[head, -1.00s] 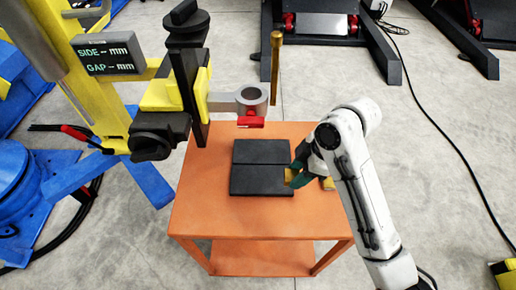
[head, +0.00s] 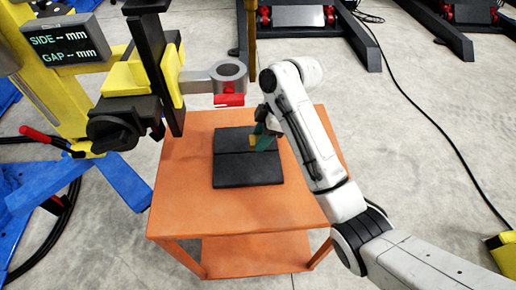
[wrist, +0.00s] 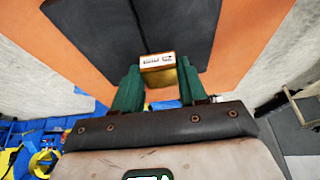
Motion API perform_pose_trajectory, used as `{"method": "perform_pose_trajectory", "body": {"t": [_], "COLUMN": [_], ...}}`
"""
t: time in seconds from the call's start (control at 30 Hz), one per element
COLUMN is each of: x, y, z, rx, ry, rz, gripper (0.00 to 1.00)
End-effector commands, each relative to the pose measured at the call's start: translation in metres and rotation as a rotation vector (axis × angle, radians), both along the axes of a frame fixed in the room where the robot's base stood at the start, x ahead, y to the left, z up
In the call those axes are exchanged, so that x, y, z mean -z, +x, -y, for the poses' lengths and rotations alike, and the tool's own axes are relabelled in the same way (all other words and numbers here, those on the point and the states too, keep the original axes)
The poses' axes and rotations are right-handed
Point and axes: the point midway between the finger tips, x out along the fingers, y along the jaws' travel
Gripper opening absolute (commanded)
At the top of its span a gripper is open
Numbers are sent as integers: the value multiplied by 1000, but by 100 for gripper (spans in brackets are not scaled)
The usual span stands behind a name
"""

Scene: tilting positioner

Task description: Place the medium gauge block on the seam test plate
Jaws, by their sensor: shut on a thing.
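A yellow-gold block (wrist: 158,76) with a small white label sits between the green fingers of my gripper (wrist: 158,88) in the wrist view. The label is too small to read. In the head view the block (head: 254,141) shows beside my gripper (head: 261,137), which is shut on it over the right part of the plate. The seam test plate (head: 235,172) is two dark slabs with a seam between them, lying on the orange table. The plate (wrist: 100,35) also fills the top of the wrist view, with its seam running away from me. I cannot tell whether the block touches it.
The orange table (head: 185,205) has bare room around the plate. A grey ring holder with a red clamp (head: 229,99) and a vertical brass rod (head: 252,45) stand above its back edge. A yellow stand with a display (head: 65,42) is at left.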

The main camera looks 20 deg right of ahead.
Motion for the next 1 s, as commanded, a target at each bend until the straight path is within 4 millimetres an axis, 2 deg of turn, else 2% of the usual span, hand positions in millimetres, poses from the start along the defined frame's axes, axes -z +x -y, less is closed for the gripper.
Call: {"method": "perform_pose_trajectory", "body": {"t": [0.2, 0.37, 0.6, 0.97, 1.0], "x": [17, 25, 52, 58, 58], "y": [18, 24, 23, 23, 23], "z": [0, 0, 0, 0, 0], "rx": [2, 1, 2, 2, 2], "ry": [-2, -2, -3, -2, -3], "rz": [2, 2, 3, 3, 2], "gripper": [0, 0, 0, 0, 44]}}
